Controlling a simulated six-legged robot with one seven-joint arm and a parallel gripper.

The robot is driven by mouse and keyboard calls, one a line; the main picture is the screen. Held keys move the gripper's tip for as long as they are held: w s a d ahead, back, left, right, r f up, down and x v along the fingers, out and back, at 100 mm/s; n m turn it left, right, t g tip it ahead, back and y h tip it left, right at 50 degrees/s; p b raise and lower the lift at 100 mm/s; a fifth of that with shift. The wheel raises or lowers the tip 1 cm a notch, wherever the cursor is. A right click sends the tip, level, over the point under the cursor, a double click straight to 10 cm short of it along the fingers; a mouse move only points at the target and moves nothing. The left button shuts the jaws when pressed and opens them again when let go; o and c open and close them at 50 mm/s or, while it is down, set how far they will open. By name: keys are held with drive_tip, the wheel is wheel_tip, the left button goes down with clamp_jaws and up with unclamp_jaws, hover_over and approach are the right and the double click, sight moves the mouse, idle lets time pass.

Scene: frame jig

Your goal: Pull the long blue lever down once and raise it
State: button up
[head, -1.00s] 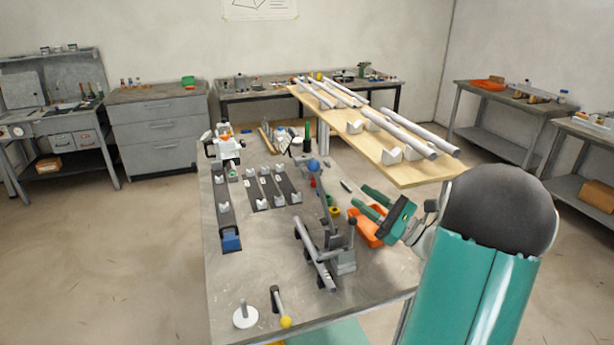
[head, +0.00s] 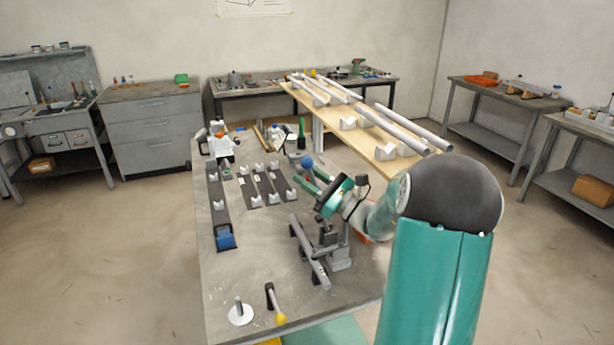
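The blue ball knob (head: 306,161) of the lever shows near the far end of the grey metal table (head: 255,275). Most of the lever below the knob is hidden or too small to make out. My gripper (head: 307,179) is close to the knob, just in front of it and below it in the head view. Its two green fingers are apart and nothing shows between them. I cannot tell whether a finger touches the lever.
A grey clamp fixture with a tube (head: 310,252) stands under my arm. A short yellow-knobbed lever (head: 279,318) and a white disc with a post (head: 240,316) are at the near edge. A wooden rack (head: 372,125) with pipes is behind right.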

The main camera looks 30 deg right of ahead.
drive_tip(key=shift+w+a+r, duration=0.1)
drive_tip(key=shift+w, duration=0.15)
clamp_jaws()
drive_tip(key=shift+a, duration=0.1)
